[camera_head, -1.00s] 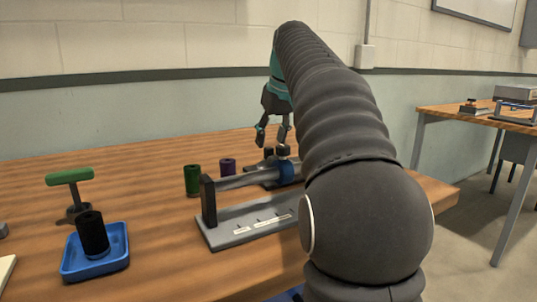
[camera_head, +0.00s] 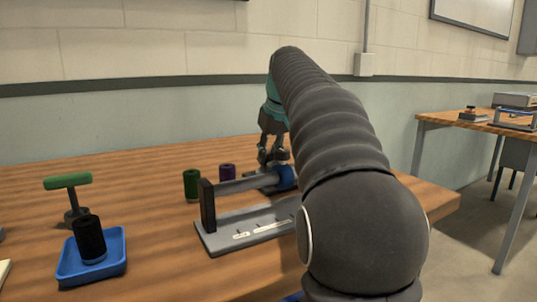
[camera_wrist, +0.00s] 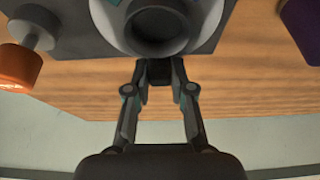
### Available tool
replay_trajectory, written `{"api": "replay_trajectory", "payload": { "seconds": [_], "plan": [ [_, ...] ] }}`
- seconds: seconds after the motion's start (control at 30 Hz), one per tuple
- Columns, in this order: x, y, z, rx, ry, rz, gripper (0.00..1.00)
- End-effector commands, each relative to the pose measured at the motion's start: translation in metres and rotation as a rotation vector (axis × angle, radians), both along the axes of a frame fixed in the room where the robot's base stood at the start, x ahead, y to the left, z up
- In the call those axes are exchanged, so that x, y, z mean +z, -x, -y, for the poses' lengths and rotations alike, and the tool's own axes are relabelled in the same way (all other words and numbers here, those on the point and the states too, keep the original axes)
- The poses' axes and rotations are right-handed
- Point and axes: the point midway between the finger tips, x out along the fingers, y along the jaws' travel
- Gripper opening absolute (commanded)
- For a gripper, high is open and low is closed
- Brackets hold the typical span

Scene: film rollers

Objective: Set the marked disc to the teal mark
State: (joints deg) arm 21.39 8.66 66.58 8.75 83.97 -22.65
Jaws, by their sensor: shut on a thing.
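In the wrist view a round grey disc (camera_wrist: 118,32) with a dark hollow hub (camera_wrist: 157,28) sits at the top centre. A teal patch (camera_wrist: 201,3) shows at the top edge, partly cut off. My gripper (camera_wrist: 160,82) is shut on a small dark tab at the disc's near edge. In the head view my gripper (camera_head: 272,157) is low at the far right end of the roller stand (camera_head: 225,238), by a blue roller end (camera_head: 286,177). My arm hides part of the stand there, and the disc's marks cannot be read.
A blue tray (camera_head: 70,268) with a black roller (camera_head: 89,237) and a green T-handle (camera_head: 67,181) are at left. An orange knob (camera_wrist: 18,68) is left in the wrist view.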

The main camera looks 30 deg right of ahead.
Motion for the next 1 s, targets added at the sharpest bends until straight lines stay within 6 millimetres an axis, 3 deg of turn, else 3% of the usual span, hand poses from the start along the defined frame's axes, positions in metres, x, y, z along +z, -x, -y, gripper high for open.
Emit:
{"api": "replay_trajectory", "payload": {
  "seconds": [0.37, 1.0],
  "plan": [
    [0.002, 0.0, 0.003, -0.098, -0.001, -0.001, 0.0],
    [0.003, 0.007, 0.023, -0.607, 0.001, -0.001, 0.0]
  ]
}}
